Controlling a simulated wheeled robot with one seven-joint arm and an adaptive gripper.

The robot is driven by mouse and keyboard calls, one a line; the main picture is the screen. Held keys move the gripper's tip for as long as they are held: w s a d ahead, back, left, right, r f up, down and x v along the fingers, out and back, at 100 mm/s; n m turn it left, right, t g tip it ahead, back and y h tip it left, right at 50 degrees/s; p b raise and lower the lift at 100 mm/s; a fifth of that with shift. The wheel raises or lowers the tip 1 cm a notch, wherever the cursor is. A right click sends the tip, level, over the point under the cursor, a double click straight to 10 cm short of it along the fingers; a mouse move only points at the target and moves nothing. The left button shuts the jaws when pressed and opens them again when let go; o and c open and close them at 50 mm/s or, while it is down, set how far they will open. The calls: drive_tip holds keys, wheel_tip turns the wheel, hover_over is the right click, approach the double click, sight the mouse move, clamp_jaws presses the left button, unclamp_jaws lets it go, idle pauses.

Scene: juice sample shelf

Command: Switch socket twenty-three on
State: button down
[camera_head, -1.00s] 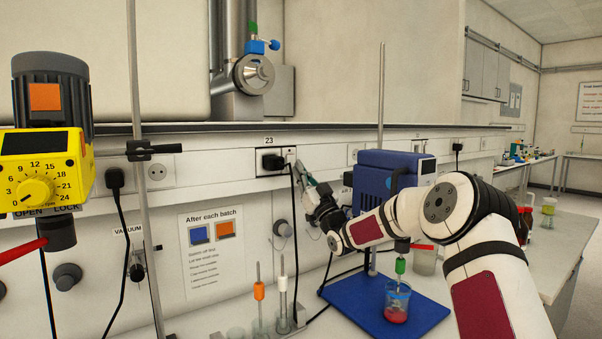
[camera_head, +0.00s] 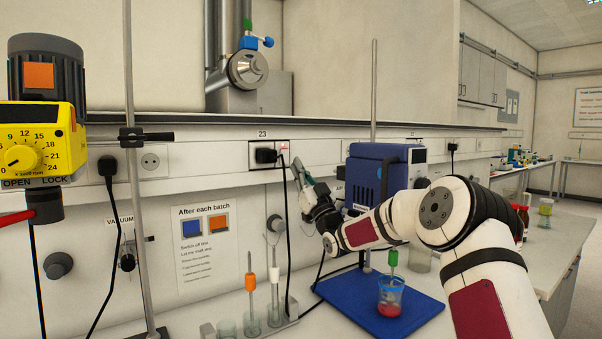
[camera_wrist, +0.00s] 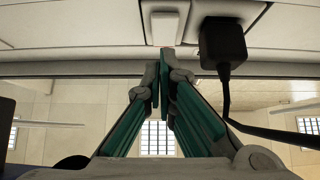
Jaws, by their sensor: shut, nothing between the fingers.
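Socket twenty-three (camera_head: 268,153) is on the wall rail under the label "23", with a black plug (camera_head: 264,155) in its left part. The plug also shows in the wrist view (camera_wrist: 222,42). To its left in the wrist view is the pale rocker switch (camera_wrist: 161,24), with a small reddish tint at its edge nearest my fingers. My gripper (camera_head: 298,165) is shut and empty, just right of and slightly below the socket. In the wrist view its fingertips (camera_wrist: 160,60) are together just below the switch; I cannot tell whether they touch it.
The plug's black cable (camera_head: 287,190) hangs close to my gripper. A blue stirrer (camera_head: 375,175) with a beaker (camera_head: 390,294) on its blue base stands right of it. A yellow stirrer (camera_head: 38,145) and metal stand are at left.

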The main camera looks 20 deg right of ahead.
drive_tip(key=w+f+v, duration=0.1)
drive_tip(key=v, duration=0.9)
drive_tip(key=shift+b, duration=0.35)
drive_tip(key=shift+s+a, duration=0.15)
drive_tip(key=s+a+r+g+h+p, duration=0.2)
drive_tip(key=s+a+g+h, duration=0.3)
drive_tip(key=a+g, duration=0.25)
drive_tip(key=s+f+m+g+h+p, duration=0.1)
drive_tip(key=s+f+g, duration=0.2)
drive_tip(key=s, duration=1.3)
drive_tip(key=s+f+m+g+h+p, duration=0.1)
drive_tip(key=s+f+g, duration=0.2)
drive_tip(key=s, duration=1.3)
drive_tip(key=s+f+m+g+h+p, duration=0.1)
drive_tip(key=s+f+g, duration=0.2)
drive_tip(key=s, duration=1.4)
drive_tip(key=g, duration=0.4)
drive_tip(key=shift+d+m+p, duration=0.3)
drive_tip(key=shift+d, duration=0.1)
drive_tip(key=shift+g, duration=0.25)
